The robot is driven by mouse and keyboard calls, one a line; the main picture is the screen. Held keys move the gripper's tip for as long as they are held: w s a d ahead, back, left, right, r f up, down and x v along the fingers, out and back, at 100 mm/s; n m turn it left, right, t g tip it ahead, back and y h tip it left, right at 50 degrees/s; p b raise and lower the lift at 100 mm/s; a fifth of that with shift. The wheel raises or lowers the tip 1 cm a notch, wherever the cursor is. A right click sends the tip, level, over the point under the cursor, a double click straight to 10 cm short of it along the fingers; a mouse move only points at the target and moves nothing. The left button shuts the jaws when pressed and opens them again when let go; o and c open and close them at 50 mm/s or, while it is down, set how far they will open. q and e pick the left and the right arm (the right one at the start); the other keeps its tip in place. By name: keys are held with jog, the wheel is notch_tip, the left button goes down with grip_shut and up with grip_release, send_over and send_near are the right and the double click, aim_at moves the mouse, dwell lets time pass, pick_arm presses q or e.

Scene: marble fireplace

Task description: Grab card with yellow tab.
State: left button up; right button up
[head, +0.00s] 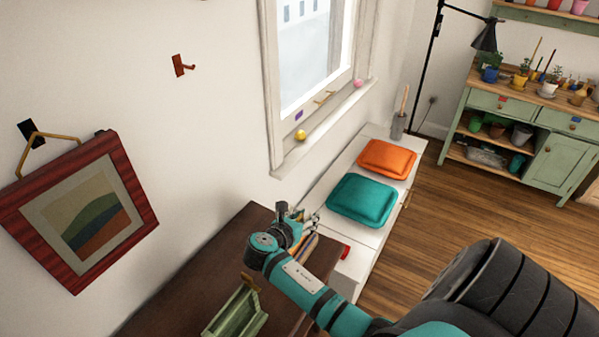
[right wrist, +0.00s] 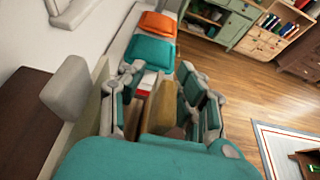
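My right gripper (head: 299,222) is over the far end of the dark brown table, above a group of upright cards or folders (head: 309,244) that it partly covers. In the right wrist view its fingers (right wrist: 166,98) are spread apart. A tan, card-like piece (right wrist: 164,108) stands between them, with free space at its sides. I cannot make out a yellow tab on any card. My left gripper is not in view.
A green open box (head: 236,312) stands on the dark table (head: 180,292) nearer to me. A white bench (head: 360,240) with teal (head: 361,200) and orange (head: 387,158) cushions lies beyond. A red framed picture (head: 80,212) hangs at left.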

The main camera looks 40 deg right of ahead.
jog(key=shift+c, duration=0.4)
grip_shut()
